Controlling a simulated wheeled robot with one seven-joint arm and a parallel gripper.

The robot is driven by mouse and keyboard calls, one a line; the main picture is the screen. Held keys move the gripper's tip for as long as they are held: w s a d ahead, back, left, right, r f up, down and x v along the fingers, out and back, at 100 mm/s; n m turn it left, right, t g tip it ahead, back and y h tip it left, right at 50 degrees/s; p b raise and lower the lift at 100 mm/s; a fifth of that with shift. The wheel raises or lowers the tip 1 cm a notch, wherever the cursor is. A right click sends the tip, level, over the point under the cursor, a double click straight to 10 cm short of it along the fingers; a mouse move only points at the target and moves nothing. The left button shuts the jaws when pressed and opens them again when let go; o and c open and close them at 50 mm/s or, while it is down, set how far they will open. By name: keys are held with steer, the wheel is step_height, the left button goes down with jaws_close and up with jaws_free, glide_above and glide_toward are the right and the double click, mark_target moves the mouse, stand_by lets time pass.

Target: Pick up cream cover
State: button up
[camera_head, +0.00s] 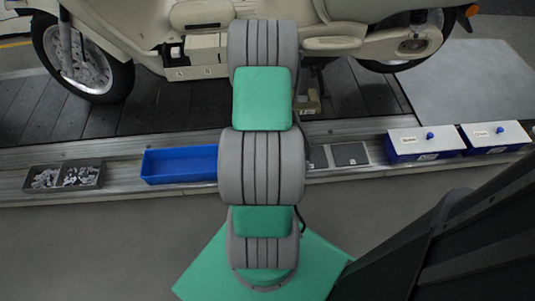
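A cream scooter (130,35) stands across the top of the head view, with its upper part cut off by the frame. Several cream body parts show on it: a rounded panel (202,14) left of my arm and a long panel (335,43) right of it. I cannot tell which of these, if any, is the cream cover. My green and grey arm rises through the middle and hides part of the scooter. My gripper cannot be made out; the arm's far end is behind its own links.
A rail ledge in front of the scooter holds a grey bin of small metal parts (62,177), an empty blue tray (180,165), a dark flat plate (350,154) and two white-lidded blue boxes (425,143), (495,136). A dark slatted conveyor (165,110) runs under the scooter.

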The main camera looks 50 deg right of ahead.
steer(key=c, duration=1.1)
